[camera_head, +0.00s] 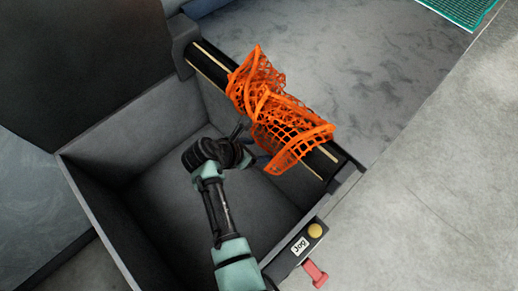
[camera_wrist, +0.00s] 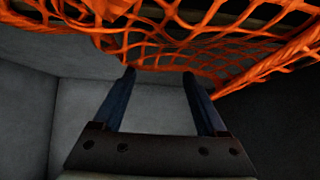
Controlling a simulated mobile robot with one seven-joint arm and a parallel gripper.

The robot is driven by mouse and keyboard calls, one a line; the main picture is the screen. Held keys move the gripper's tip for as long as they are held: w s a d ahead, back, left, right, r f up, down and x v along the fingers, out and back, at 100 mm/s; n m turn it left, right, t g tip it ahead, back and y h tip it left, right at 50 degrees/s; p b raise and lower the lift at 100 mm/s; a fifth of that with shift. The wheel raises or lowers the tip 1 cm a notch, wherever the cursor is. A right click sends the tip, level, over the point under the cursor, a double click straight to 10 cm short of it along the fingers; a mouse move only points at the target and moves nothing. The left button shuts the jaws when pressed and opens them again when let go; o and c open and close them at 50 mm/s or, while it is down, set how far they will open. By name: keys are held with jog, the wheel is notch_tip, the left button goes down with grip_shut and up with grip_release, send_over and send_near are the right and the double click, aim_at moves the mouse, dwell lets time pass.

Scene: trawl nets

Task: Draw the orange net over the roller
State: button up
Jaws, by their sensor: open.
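The orange net (camera_head: 275,105) lies bunched over the dark roller (camera_head: 212,68) in the head view. Part of it stands up in folds, and a flap hangs off the near side toward the bin. The roller runs from the upper left to the lower right. My gripper (camera_head: 243,140) is above the bin, just short of the net's near side. In the wrist view, the net (camera_wrist: 205,45) spans the top, and my gripper (camera_wrist: 160,80) has its two fingers apart with nothing held between them. Whether the fingertips touch the net I cannot tell.
A grey open bin (camera_head: 120,145) lies under my arm, with a tall dark panel (camera_head: 75,60) at its left. A control box labelled Jog (camera_head: 300,245) with a yellow button and a red lever (camera_head: 315,273) sits at the near right. A green net (camera_head: 462,8) lies top right.

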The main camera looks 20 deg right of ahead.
jog(key=shift+w+d+f, duration=0.15)
jog(key=shift+d+f, duration=0.2)
jog(key=shift+f, duration=0.15)
jog(key=shift+c, duration=0.2)
grip_shut()
dwell(0.5)
jog(key=shift+r, duration=0.1)
notch_tip(320, 180, up, 7)
jog(key=p, duration=0.7)
jog(key=shift+p, duration=0.3)
